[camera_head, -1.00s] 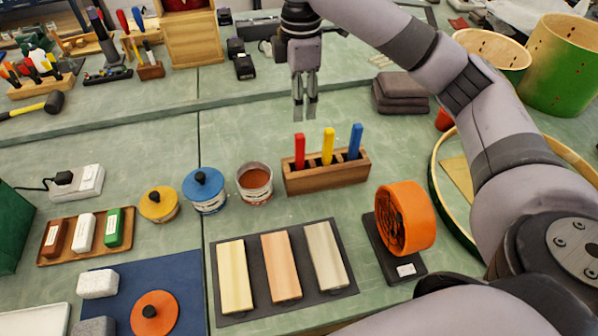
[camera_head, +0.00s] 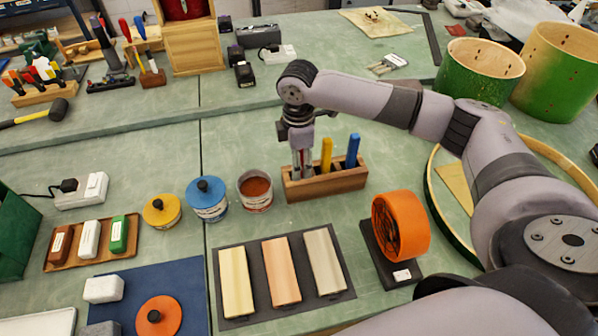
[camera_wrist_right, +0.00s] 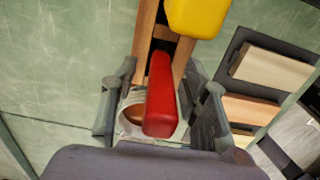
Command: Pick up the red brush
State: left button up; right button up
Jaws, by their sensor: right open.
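The red brush stands upright in the left slot of the wooden holder (camera_head: 330,183); its red handle (camera_wrist_right: 161,95) shows large in the right wrist view. In the head view the handle is mostly hidden by my right gripper (camera_head: 301,168). My right gripper is open, with one finger on each side of the red handle, and it is not closed on it. A yellow handle (camera_head: 326,153) and a blue handle (camera_head: 353,150) stand in the same holder to the right. My left gripper is not in view.
An open tin with brown contents (camera_head: 256,191) stands just left of the holder. A blue-lidded tin (camera_head: 208,199) is farther left. An orange roll (camera_head: 401,226) stands at the right, and a dark mat with several wooden blocks (camera_head: 223,262) lies in front.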

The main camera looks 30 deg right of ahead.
jog(key=shift+f, duration=0.9)
jog(key=shift+c, duration=0.2)
jog(key=c, duration=0.9)
jog(key=shift+r, duration=0.1)
